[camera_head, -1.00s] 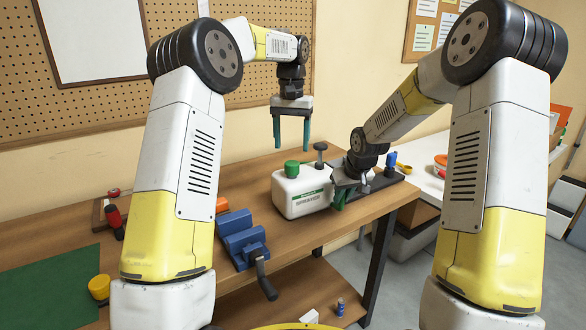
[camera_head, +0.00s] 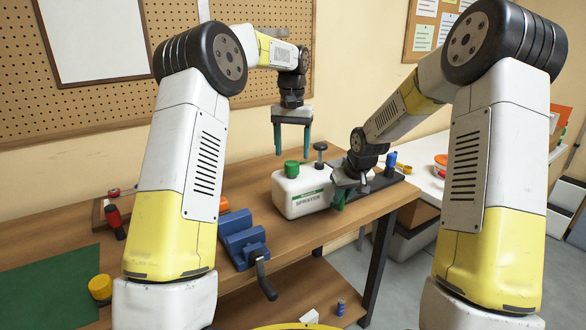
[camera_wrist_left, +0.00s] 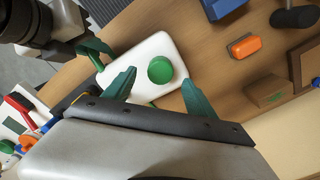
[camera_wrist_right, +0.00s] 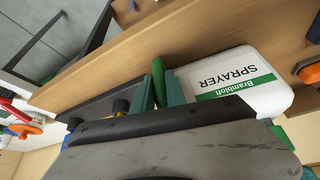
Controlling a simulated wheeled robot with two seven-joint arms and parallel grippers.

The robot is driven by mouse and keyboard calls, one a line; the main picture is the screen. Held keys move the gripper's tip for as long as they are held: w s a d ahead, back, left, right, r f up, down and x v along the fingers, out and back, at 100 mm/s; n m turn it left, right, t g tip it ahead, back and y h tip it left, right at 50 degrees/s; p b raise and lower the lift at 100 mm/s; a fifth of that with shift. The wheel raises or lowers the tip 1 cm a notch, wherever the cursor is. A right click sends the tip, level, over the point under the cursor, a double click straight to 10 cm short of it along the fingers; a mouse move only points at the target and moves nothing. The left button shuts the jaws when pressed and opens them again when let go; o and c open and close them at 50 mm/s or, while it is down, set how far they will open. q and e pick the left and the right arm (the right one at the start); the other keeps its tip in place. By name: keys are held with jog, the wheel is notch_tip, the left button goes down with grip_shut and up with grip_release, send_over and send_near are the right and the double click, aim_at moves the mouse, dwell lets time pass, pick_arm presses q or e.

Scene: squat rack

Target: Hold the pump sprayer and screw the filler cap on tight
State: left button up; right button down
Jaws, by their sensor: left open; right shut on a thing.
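The white pump sprayer (camera_head: 305,200) stands upright on the wooden workbench, its label facing front. The green filler cap (camera_head: 291,168) sits on its top at the left; I cannot tell how tight it is. My left gripper (camera_head: 293,152) is open and empty, pointing down above the cap. In the left wrist view the cap (camera_wrist_left: 160,69) shows between and beyond the fingertips, apart from them. My right gripper (camera_head: 342,197) is shut on the sprayer's green handle (camera_wrist_right: 158,74) at its right end.
A blue vise (camera_head: 241,240) with a dark handle stands at the bench's front edge, left of the sprayer. An orange block (camera_head: 223,205) lies behind it. A red and black tool (camera_head: 115,221), yellow cup (camera_head: 100,287) and green mat (camera_head: 45,282) are farther left.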

aim_at(292, 162)
pick_arm(q)
jog(key=shift+f, duration=2.5)
